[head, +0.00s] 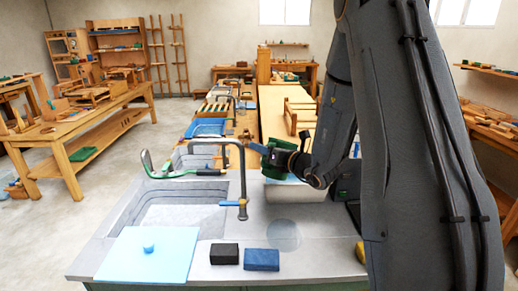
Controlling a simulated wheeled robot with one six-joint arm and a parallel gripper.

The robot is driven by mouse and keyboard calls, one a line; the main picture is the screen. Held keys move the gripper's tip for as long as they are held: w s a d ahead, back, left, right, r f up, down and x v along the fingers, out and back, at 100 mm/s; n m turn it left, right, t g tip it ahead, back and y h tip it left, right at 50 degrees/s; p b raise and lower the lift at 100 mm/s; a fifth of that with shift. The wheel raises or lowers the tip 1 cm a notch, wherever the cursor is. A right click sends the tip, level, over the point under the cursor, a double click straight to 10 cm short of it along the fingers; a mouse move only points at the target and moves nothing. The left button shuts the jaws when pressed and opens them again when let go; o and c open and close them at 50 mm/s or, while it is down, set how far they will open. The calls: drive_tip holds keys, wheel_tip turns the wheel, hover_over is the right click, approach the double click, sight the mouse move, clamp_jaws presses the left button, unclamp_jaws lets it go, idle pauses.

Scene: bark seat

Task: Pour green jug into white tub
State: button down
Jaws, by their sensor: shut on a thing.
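A green jug (272,170) is in the middle of the head view, partly hidden by my gripper. My gripper (278,156) is shut on it and holds it above the bench; the fingertips are hard to make out. I cannot tell how far the jug is tilted. A white tub (294,192) stands on the grey counter just below the jug. Its upper part is partly hidden by the jug and my wrist. I cannot see what is inside the jug or the tub.
A sink (180,218) with a tall grey tap (243,180) is left of the tub. In front are a pale blue board (150,258), a black block (224,254), a blue block (262,260) and a faint round disc (284,235). My arm hides the counter's right side.

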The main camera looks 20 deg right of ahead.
drive_tip(key=shift+w+d+r+m+p, duration=0.15)
drive_tip(key=shift+r+m+p, duration=0.25)
drive_tip(key=shift+r+p, duration=0.25)
idle(0.5)
drive_tip(key=shift+w+d+r+m+p, duration=0.2)
drive_tip(key=shift+d+r+m+p, duration=0.25)
drive_tip(key=shift+r+p, duration=0.3)
drive_tip(key=shift+w+r+m+g+p, duration=0.1)
drive_tip(key=shift+r+m+g+p, duration=0.15)
drive_tip(key=shift+g+p, duration=0.1)
drive_tip(key=shift+w+d+r+m+p, duration=0.15)
drive_tip(key=shift+d+r+m+p, duration=0.15)
drive_tip(key=shift+r+p, duration=0.05)
drive_tip(key=shift+w+d+r+m+g+y, duration=0.15)
drive_tip(key=shift+w+d+r+m, duration=0.1)
drive_tip(key=shift+d+r+m, duration=0.45)
drive_tip(key=shift+w+d+r+m+g+y, duration=0.15)
drive_tip(key=shift+w+r+m, duration=0.25)
drive_tip(key=shift+r, duration=0.55)
drive_tip(key=shift+w+d+r+m+g+y, duration=0.15)
drive_tip(key=shift+d+r+m, duration=0.3)
drive_tip(key=shift+r+m, duration=0.3)
